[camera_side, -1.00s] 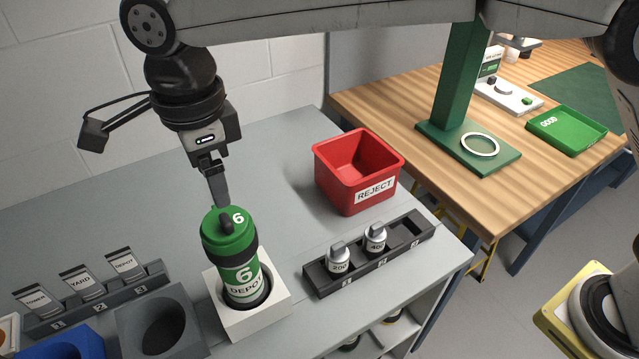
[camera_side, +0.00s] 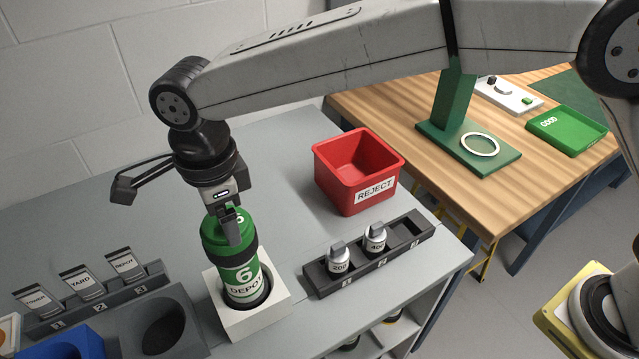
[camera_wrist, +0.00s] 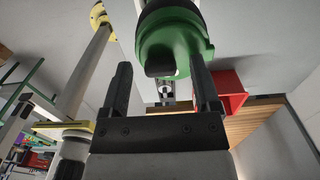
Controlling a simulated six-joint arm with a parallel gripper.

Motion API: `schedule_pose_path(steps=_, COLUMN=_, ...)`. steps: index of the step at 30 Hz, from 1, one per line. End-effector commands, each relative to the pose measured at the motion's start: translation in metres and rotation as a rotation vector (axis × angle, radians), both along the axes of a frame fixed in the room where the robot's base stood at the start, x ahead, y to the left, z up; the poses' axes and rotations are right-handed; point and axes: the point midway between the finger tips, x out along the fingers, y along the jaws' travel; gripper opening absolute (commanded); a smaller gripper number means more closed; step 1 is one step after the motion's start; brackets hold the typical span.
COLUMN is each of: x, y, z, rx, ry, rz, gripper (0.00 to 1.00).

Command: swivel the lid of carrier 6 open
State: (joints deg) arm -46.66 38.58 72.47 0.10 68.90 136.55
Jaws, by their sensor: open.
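Carrier 6 (camera_side: 243,272) is a green cylinder with a black band and a DEPOT label. It stands upright in a white square holder (camera_side: 246,318). Its green lid (camera_side: 212,235) sits on top, partly hidden by my gripper in the side view. My gripper (camera_side: 231,238) is at the lid from above, fingers pointing down. In the wrist view my gripper (camera_wrist: 164,88) has its two fingers apart, with the green lid (camera_wrist: 172,42) and its dark knob (camera_wrist: 160,66) between or just beyond them. I cannot tell whether a finger touches the lid.
A red REJECT bin (camera_side: 358,172) stands behind to the right. A dark rack (camera_side: 370,255) holds two weights marked 200 and 400. A rack of label cards (camera_side: 95,298), a grey block with a round hole (camera_side: 165,325) and a blue bin (camera_side: 70,345) lie left.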

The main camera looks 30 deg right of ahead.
Motion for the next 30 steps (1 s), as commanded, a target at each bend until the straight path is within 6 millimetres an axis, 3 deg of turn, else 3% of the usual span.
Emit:
schedule_pose_path(steps=2, x=0.0, y=0.0, z=-0.0001, rx=0.0, ry=0.0, rz=0.0, gripper=0.79)
schedule_pose_path(steps=9, x=0.0, y=0.0, z=0.0001, rx=0.0, ry=0.0, rz=0.0, gripper=0.03)
schedule_pose_path(steps=10, x=0.0, y=0.0, z=0.0001, rx=0.0, ry=0.0, rz=0.0, gripper=0.0)
schedule_pose_path(steps=20, x=-0.0001, y=-0.0013, z=0.0002, rx=-0.001, ry=0.0, rz=0.023, gripper=0.0)
schedule_pose_path(steps=30, x=0.0009, y=-0.009, z=0.0, rx=-0.002, ry=-0.001, rz=0.181, gripper=0.0)
